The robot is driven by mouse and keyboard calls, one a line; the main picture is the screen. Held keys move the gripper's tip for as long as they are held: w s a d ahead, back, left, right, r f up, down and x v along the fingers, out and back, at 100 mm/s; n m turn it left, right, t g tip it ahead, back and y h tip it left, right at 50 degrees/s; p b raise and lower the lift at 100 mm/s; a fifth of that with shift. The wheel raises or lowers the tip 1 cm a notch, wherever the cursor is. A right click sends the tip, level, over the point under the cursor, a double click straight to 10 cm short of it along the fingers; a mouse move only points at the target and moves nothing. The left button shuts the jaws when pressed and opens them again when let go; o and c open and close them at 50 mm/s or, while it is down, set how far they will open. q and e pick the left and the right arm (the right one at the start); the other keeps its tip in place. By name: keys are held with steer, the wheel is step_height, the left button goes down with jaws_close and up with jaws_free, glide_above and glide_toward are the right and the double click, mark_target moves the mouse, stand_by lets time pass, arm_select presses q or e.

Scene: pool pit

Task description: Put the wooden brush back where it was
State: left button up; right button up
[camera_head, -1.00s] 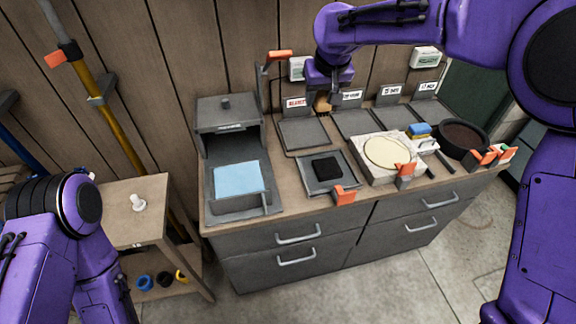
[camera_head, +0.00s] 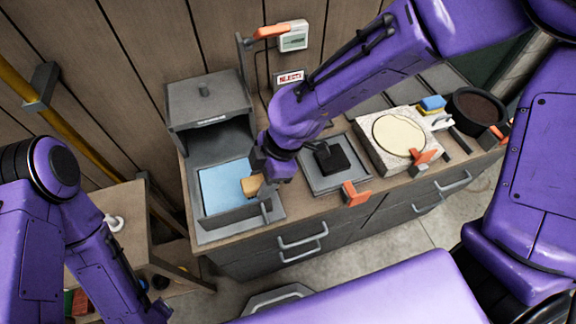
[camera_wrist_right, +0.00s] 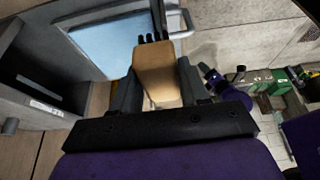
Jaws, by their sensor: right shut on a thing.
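The wooden brush (camera_head: 249,187) is a small tan block in my right gripper (camera_head: 261,186). In the right wrist view the brush (camera_wrist_right: 155,72) sits between the two dark fingers of the gripper (camera_wrist_right: 154,92), with dark tips at its far end. The gripper is shut on it at the right side of the blue sheet (camera_head: 222,184), which lies in the grey open-fronted box's tray (camera_head: 238,221). I cannot tell whether the brush touches the sheet or tray. My left arm shows at the left, but its gripper is out of view.
Right of the gripper is a grey tray (camera_head: 346,184) with a black square pad (camera_head: 333,156). Beyond stand a stone slab with a cream disc (camera_head: 399,134) and a dark round bowl (camera_head: 476,110). The grey box's hood (camera_head: 208,101) rises behind the blue sheet.

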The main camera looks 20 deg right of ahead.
steer(key=w+d+f, duration=0.2)
steer(key=d+f, duration=0.1)
steer(key=w+d+f+p, duration=0.1)
steer(key=w+d+f, duration=0.1)
steer(key=d+f, duration=0.1)
steer(key=w+d+f, duration=0.3)
steer(key=shift+w+p, duration=0.1)
steer(key=shift+p, duration=0.2)
step_height(320, 180, down, 2)
steer(key=shift+f+p, duration=0.25)
steer(key=shift+p, duration=0.25)
steer(key=shift+w+f, duration=0.1)
steer(key=shift+f, duration=0.15)
steer(key=o, duration=1)
steer(key=b+v, duration=0.1)
steer(key=v, duration=1.1)
steer(key=shift+r, duration=0.1)
